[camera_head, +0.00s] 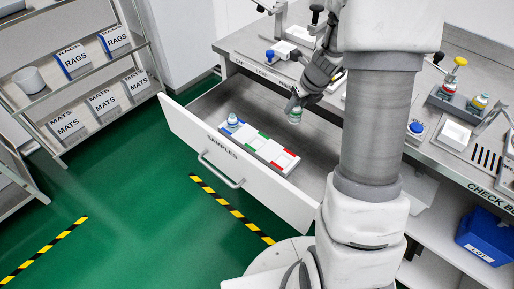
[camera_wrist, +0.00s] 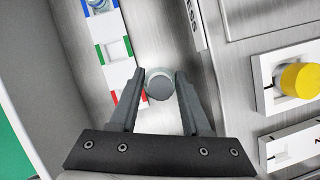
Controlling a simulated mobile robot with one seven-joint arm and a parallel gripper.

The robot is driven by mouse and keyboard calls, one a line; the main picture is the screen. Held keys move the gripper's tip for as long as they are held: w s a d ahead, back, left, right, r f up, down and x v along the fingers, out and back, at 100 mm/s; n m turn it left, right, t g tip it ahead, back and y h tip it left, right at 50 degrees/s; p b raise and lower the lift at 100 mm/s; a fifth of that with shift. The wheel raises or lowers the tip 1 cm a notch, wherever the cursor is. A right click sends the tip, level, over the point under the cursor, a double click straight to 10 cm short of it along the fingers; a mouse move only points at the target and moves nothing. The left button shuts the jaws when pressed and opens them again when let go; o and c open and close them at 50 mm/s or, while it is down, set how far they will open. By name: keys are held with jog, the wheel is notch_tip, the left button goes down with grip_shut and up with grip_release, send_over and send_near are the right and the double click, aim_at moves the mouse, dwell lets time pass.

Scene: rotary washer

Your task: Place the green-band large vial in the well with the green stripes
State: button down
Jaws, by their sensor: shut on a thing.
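My gripper (camera_head: 296,105) is shut on the green-band large vial (camera_head: 295,116) and holds it above the open drawer. In the wrist view my gripper (camera_wrist: 163,76) has the vial's grey top (camera_wrist: 160,87) between its fingers. The rack (camera_head: 262,154) lies in the drawer, to the left of and below the vial, with blue, green and red stripes. The well with the green stripes (camera_head: 257,144) is in its middle and looks empty.
A blue-band vial (camera_head: 232,120) stands in the rack's blue section. The drawer's front wall (camera_head: 225,150), labelled SAMPLES, rises beside the rack. A steel counter (camera_head: 245,45) with fixtures and a blue-topped item (camera_head: 270,55) stands behind. The drawer floor right of the rack is bare.

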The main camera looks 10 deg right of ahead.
jog(key=shift+f, duration=0.1)
jog(key=shift+m, duration=0.3)
jog(key=shift+w+a+f+b, duration=0.35)
jog(key=shift+a+f+b, duration=0.5)
jog(key=shift+a+f, duration=1)
jog(key=shift+w+a+f+b, duration=0.3)
jog(key=shift+a+f+b, duration=0.6)
jog(key=shift+a+f, duration=0.95)
jog(key=shift+w+a+f+b, duration=0.35)
jog(key=shift+a+f+b, duration=0.5)
jog(key=shift+a+f, duration=0.95)
jog(key=shift+a, duration=0.1)
jog(key=shift+c, duration=1.8)
grip_release()
